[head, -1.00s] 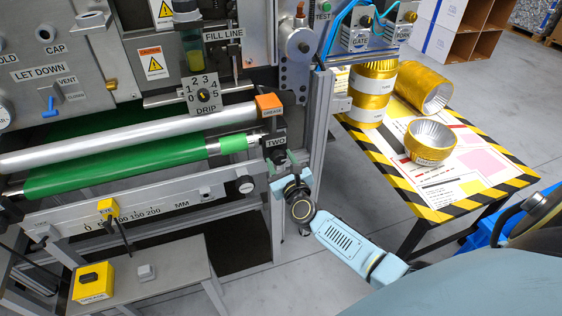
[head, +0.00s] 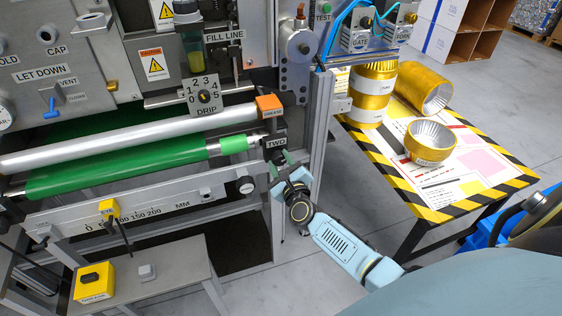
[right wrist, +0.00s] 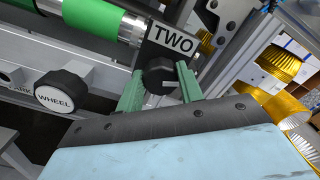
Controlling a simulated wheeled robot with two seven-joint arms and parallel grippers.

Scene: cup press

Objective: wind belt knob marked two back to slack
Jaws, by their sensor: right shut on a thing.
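The belt knob (right wrist: 160,76) is a dark round knob just under the white TWO label (right wrist: 173,40) in the right wrist view. In the head view the TWO plate (head: 276,142) is at the right end of the green belt roller. My right gripper (right wrist: 160,88) is shut on the knob, with one green finger on each side of it. It also shows in the head view (head: 282,166), just below the plate, where the fingers mostly hide the knob. My left gripper is not in view.
The green belt (head: 110,172) runs left from the plate. A knob labelled WHEEL (right wrist: 62,91) sits left of my gripper, and a metal frame post (head: 318,130) stands close on the right. A striped table (head: 470,205) holds gold cups.

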